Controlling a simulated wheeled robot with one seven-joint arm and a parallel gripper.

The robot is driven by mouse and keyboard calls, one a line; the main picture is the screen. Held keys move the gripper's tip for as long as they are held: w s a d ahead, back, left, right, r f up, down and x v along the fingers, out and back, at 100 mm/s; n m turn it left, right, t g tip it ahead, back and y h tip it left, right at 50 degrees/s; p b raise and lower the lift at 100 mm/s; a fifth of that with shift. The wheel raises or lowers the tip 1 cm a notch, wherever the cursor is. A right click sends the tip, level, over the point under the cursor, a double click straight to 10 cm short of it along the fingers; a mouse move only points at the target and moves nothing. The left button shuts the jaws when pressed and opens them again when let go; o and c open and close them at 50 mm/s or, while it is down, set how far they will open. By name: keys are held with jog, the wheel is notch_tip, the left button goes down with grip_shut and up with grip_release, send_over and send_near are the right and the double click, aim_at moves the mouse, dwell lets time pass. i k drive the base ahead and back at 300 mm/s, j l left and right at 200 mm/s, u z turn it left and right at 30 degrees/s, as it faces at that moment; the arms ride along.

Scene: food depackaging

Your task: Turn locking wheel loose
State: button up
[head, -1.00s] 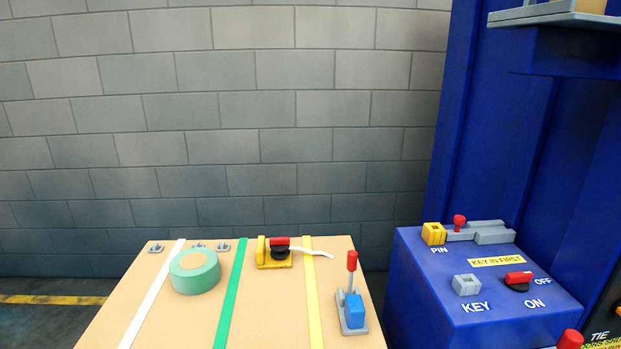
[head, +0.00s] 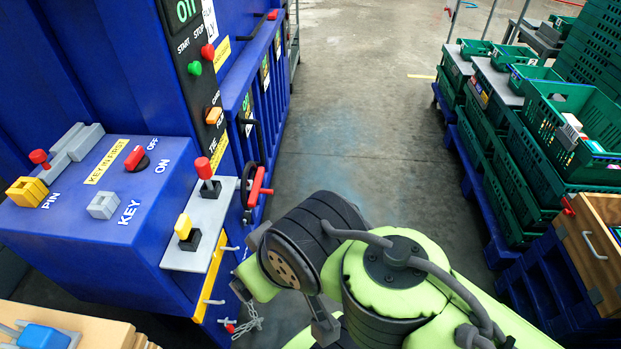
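The locking wheel is a dark wheel with a red handle (head: 258,188). It is on the front of the blue machine, just right of the grey lever plate, and seen almost edge-on. My green and black arm is folded in the lower middle, to the right of and below the wheel. I cannot make out my gripper's fingers. No part of my arm visibly touches the wheel.
The blue machine's control box (head: 100,240) stands left, with a red-knobbed lever (head: 206,177) and a yellow-knobbed lever (head: 185,230). A chain (head: 247,326) hangs below. Green crates (head: 545,185) on blue pallets stand right. The floor aisle between is clear.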

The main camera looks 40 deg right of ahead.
aim_at(252, 185)
jog(key=z, duration=0.75)
jog(key=i+l+u, duration=0.15)
jog(key=i+l, duration=0.15)
jog(key=i, duration=0.2)
jog(key=i+l+u, duration=0.15)
jog(key=i+l, duration=0.15)
jog(key=i, duration=0.2)
